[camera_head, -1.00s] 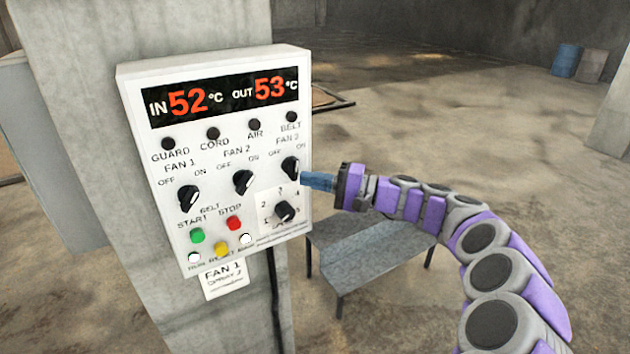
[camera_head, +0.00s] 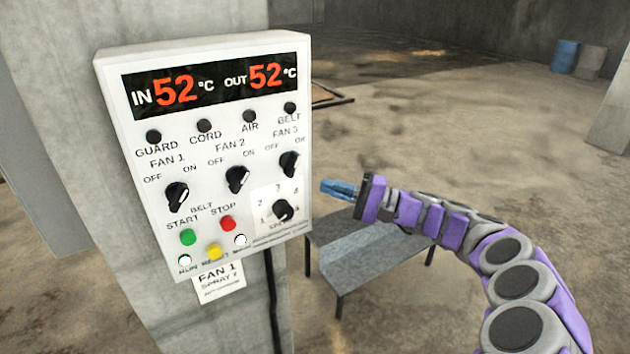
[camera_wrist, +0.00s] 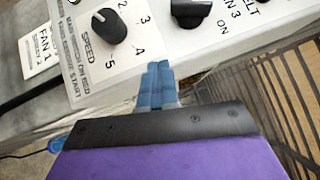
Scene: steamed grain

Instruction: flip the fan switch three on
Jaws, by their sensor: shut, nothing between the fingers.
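The fan 3 switch (camera_head: 289,163) is a black rotary knob at the right of the white control panel (camera_head: 120,100), with OFF and ON marks above it. In the head view its pointer looks tilted up and to the right, but it is small. The knob also shows in the wrist view (camera_wrist: 190,12) at the top edge, partly cut off. My gripper (camera_head: 323,187) has blue fingers, shut and empty. It is off the panel's right edge, with a gap to it, slightly lower than the knob. In the wrist view the fingertips (camera_wrist: 160,66) point toward the panel just below the knob.
Fan 1 (camera_head: 177,196) and fan 2 (camera_head: 237,179) knobs sit to the left. The speed knob (camera_head: 283,210) is just below fan 3. A grey metal bench (camera_head: 375,255) stands behind and below my arm. Open floor lies to the right.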

